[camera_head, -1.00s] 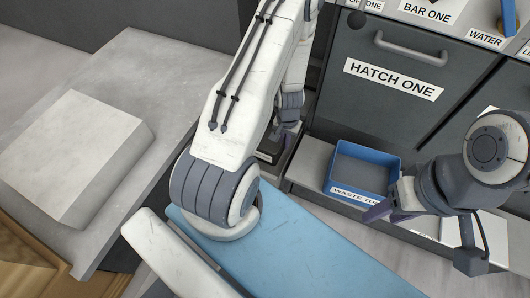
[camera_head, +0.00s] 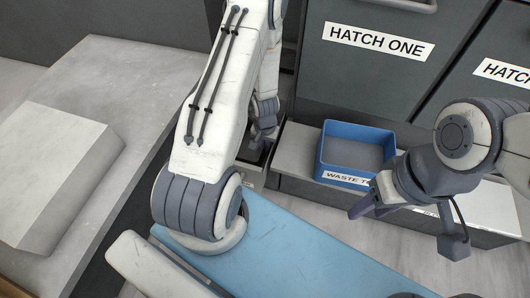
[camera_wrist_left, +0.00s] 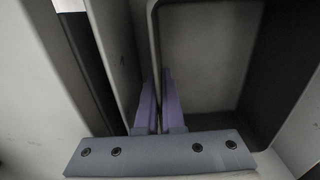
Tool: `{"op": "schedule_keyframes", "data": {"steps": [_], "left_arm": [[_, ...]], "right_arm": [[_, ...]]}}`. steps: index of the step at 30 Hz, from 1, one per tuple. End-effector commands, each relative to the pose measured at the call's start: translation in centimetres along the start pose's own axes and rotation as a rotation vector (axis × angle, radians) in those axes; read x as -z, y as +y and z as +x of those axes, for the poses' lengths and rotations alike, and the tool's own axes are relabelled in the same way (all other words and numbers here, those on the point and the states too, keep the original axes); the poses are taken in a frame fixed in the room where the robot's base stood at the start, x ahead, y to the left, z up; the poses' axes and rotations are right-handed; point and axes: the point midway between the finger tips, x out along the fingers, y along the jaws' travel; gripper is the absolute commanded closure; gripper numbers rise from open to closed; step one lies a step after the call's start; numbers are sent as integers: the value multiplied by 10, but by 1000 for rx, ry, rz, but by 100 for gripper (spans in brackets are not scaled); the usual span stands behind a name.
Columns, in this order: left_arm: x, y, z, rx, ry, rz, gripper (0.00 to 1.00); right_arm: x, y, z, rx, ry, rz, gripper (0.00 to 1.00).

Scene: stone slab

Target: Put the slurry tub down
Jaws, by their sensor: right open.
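The slurry tub, a grey open tub (camera_wrist_left: 210,50), fills the right part of the left wrist view, with its dark inside showing. My left gripper (camera_wrist_left: 159,105) has its purple fingers close together, one on each side of the tub's near wall, shut on it. In the head view my left gripper (camera_head: 264,137) is low behind my forearm, by the low ledge, and the tub there is mostly hidden. I cannot tell whether the tub's bottom touches the ledge. My right gripper (camera_head: 372,203) is open and empty, in front of the blue waste tub.
The blue waste tub (camera_head: 356,152) stands on the low grey ledge (camera_head: 297,150) under the hatch (camera_head: 350,75) marked HATCH ONE. A stone slab (camera_head: 50,180) lies on the grey worktop (camera_head: 120,85) at left. Floor shows between ledge and my base.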

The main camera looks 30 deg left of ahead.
Motion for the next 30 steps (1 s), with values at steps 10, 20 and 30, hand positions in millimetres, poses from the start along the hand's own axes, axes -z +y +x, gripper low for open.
{"op": "schedule_keyframes", "data": {"steps": [10,20,30], "left_arm": [[0,0,3,0,1,1,100],[0,0,3,0,1,1,83],[0,0,-29,0,1,1,83]], "right_arm": [[0,0,3,0,0,0,51],[0,0,3,0,0,0,51],[2,-2,-28,0,0,0,51]]}}
